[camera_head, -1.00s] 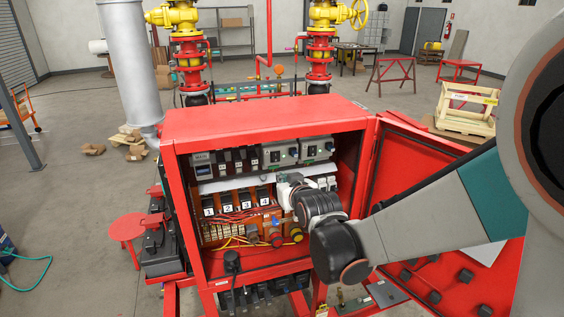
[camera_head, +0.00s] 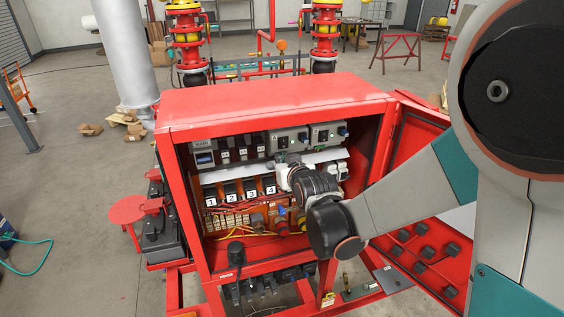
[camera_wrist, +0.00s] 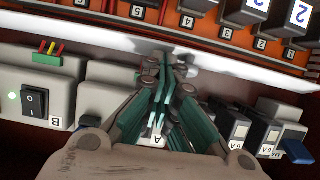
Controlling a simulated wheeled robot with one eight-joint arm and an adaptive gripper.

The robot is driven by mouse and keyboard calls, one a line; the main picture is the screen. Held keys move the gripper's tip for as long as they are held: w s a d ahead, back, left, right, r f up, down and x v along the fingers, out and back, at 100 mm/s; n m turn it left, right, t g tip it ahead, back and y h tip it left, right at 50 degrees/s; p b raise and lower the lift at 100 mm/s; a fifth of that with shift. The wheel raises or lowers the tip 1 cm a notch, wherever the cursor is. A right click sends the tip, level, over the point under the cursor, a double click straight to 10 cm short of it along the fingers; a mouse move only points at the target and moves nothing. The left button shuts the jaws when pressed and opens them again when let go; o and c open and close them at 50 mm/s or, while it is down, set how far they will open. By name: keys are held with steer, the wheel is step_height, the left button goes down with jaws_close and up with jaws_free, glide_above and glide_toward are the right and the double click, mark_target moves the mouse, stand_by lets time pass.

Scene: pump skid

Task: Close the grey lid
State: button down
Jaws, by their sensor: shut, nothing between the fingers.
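A long light grey strip (camera_head: 236,171), which looks like the grey lid, runs across the open red cabinet between the upper grey devices and the numbered black blocks. I cannot tell how far it stands open. It shows as a pale slanting band in the wrist view (camera_wrist: 60,32). My gripper (camera_wrist: 165,62) is shut and empty, with its fingertips at the strip; I cannot tell whether they touch. In the head view my gripper (camera_head: 284,172) is small and partly hidden by my wrist, which also covers part of the strip.
A grey device with a black switch (camera_wrist: 34,100) and label B sits close beside my gripper. Numbered black blocks (camera_head: 250,188) and coloured wires lie below the strip. The open red cabinet door (camera_head: 425,150) stands close to my arm on the right.

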steer(key=shift+f, duration=0.1)
steer(key=shift+f+b, duration=0.1)
steer(key=shift+b, duration=0.3)
steer(key=shift+f+t+b, duration=0.2)
steer(key=shift+t+b, duration=0.3)
steer(key=shift+b, duration=0.6)
steer(key=shift+s, duration=0.1)
